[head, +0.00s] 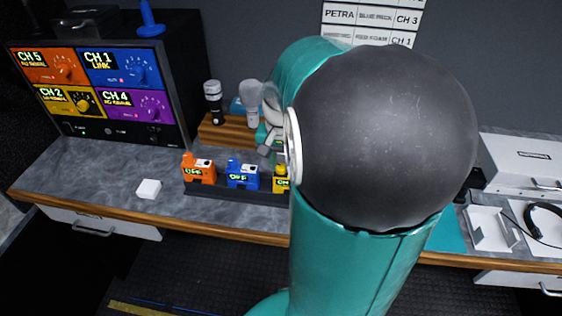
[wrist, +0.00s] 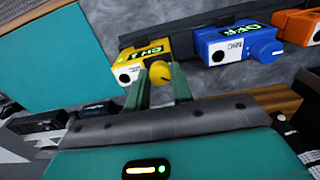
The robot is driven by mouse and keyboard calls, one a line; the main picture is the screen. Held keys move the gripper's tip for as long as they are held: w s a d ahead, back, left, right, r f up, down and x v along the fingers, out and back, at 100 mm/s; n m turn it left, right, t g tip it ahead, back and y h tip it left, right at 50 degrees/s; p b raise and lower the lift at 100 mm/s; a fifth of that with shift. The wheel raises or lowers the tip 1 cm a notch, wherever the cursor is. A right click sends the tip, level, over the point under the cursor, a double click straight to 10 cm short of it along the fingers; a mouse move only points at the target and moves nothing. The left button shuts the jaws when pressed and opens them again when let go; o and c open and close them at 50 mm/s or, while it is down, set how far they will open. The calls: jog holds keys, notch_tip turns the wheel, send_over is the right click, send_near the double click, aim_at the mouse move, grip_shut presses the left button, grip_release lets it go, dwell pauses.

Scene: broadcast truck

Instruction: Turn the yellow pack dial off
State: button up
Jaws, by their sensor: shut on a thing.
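The yellow pack (head: 281,182) sits at the right end of the visible row in a dark holder, partly hidden behind my arm in the head view. In the wrist view the yellow pack (wrist: 135,64) shows a lit display reading CH 1. Its round yellow dial (wrist: 160,73) is between the two green fingers of my gripper (wrist: 160,76), which is shut on it. The fingers cover the sides of the dial. In the head view my arm hides most of the gripper.
A blue pack (head: 242,175) and an orange pack (head: 199,170), both reading OFF, stand left of the yellow one. A monitor (head: 98,92) with coloured channel panels is at left. Microphones (head: 214,101) stand behind on a wooden block (head: 232,133). A white block (head: 149,188) lies on the counter.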

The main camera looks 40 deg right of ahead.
aim_at(281, 167)
jog(key=n, duration=0.6)
jog(key=shift+n, duration=0.4)
dwell(0.3)
jog(key=o, duration=1)
notch_tip(281, 167, up, 14)
jog(key=shift+f, duration=0.1)
